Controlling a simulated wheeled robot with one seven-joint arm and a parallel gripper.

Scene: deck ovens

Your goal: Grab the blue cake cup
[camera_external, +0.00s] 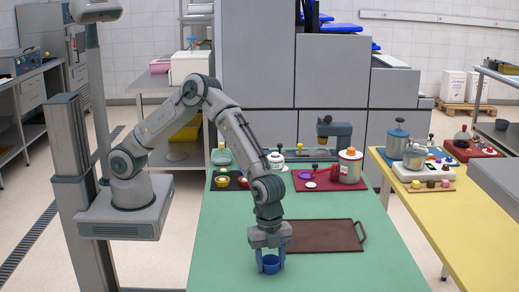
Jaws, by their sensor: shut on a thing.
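The blue cake cup (271,267) is a small round cup at the front of the green table, upright as far as I can see. My gripper (268,258) points straight down from above and is shut on the cup. The upper part of the cup is partly hidden by the fingers. I cannot tell whether the cup touches the table or is slightly above it.
A brown tray (325,222) with a handle lies just behind and to the right of my gripper. Further back are a dark red mat (312,187) with a metal canister (350,166) and several small items. The front right of the green table (375,275) is clear.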

